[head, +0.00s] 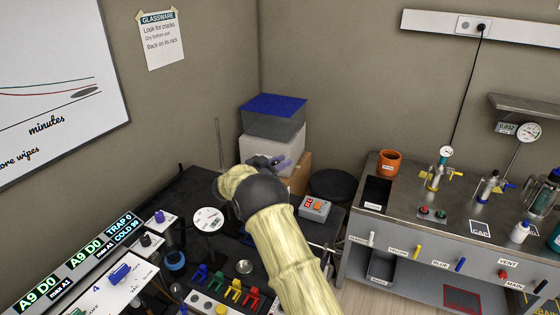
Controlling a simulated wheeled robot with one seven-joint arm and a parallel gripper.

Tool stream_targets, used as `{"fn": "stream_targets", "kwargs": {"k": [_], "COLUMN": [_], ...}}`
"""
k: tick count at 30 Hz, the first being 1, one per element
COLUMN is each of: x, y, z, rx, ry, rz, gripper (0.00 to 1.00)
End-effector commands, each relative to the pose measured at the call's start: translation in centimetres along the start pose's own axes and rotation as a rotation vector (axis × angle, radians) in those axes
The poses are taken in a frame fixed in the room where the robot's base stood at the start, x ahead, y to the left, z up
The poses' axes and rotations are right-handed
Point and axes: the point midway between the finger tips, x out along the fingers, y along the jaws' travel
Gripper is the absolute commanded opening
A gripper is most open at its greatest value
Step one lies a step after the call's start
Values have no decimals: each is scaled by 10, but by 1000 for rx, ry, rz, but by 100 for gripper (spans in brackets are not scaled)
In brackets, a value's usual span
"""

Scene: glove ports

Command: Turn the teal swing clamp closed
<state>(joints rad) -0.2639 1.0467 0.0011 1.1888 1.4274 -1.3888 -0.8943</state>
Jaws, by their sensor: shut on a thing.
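My gripper (275,162) is at the far end of my pale yellow sleeved arm, in the middle of the head view. It shows as a small dark and lavender shape in front of stacked boxes, beyond the black bench. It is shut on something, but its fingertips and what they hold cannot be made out. I cannot pick out the teal swing clamp; my arm and its dark joint cover part of the bench.
The black bench (190,195) carries a round white dial (208,219), a blue ring-shaped part (175,259) and several coloured clips. A blue-lidded box (273,116) tops the stack behind. A grey bench (450,220) is at right.

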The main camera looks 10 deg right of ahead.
Motion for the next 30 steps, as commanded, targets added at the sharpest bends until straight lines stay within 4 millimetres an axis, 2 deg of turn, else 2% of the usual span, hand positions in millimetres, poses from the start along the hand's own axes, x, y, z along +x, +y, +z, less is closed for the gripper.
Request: {"fn": "stream_targets", "kwargs": {"k": [9, 26, 27, 30], "x": [0, 0, 0, 0], "y": [2, 3, 3, 3], "z": [-1, -2, -2, -1], "rx": [2, 2, 2, 2], "ry": [3, 3, 3, 3], "rz": [126, 157, 157, 157], "gripper": [0, 0, 29, 45]}}
